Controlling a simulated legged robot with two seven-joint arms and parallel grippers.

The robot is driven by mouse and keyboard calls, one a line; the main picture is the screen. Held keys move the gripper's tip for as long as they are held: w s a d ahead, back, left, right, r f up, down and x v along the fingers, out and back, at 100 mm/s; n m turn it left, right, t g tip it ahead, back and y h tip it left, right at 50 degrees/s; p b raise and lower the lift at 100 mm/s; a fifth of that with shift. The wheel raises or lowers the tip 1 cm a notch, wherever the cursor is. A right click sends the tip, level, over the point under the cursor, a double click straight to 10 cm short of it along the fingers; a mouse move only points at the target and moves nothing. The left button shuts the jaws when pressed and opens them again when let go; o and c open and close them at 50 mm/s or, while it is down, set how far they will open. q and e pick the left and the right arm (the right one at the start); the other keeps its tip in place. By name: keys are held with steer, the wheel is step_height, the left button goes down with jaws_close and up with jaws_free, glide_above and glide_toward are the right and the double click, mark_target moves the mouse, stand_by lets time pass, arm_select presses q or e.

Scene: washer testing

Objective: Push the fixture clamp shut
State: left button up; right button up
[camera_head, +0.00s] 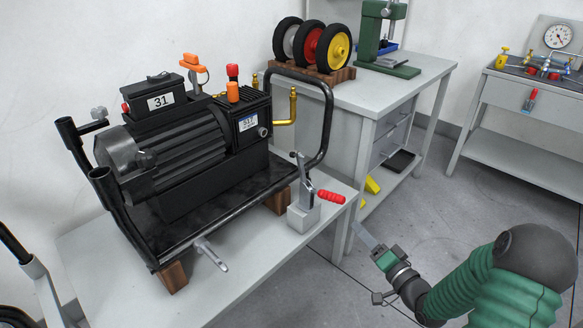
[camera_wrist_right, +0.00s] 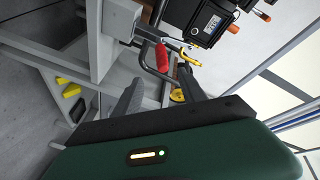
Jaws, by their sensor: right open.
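The fixture clamp (camera_head: 303,211) stands on the near right corner of the light bench, on a small grey block. Its red handle (camera_head: 331,197) points right, out toward the bench edge, and a metal arm stands upright at its pivot. My right gripper (camera_head: 373,243) is open and empty, right of and below the handle, apart from it. In the right wrist view the red handle (camera_wrist_right: 162,58) shows beyond and between the two dark fingers of my right gripper (camera_wrist_right: 160,78). My left gripper is not in view.
A black motor unit (camera_head: 180,150) in a tube frame fills the bench left of the clamp. A grey side table (camera_head: 400,88) carries wheels (camera_head: 337,48) and a green press (camera_head: 385,45). A gauge bench (camera_head: 520,95) stands far right. The floor between is open.

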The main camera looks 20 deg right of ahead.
mark_target(333, 198)
steer(key=w+b, duration=0.3)
steer(key=w, duration=0.4)
steer(key=w+b, duration=0.3)
steer(key=w, duration=0.5)
steer(key=shift+w+a+f, duration=0.1)
steer(key=shift+w+a, duration=0.1)
steer(key=shift+w, duration=0.05)
steer(key=shift+w+r, duration=0.2)
steer(key=shift+w, duration=0.35)
steer(key=shift+c, duration=0.4)
jaws_close()
steer(key=shift+s+d+f, duration=0.1)
steer(key=shift+f, duration=0.1)
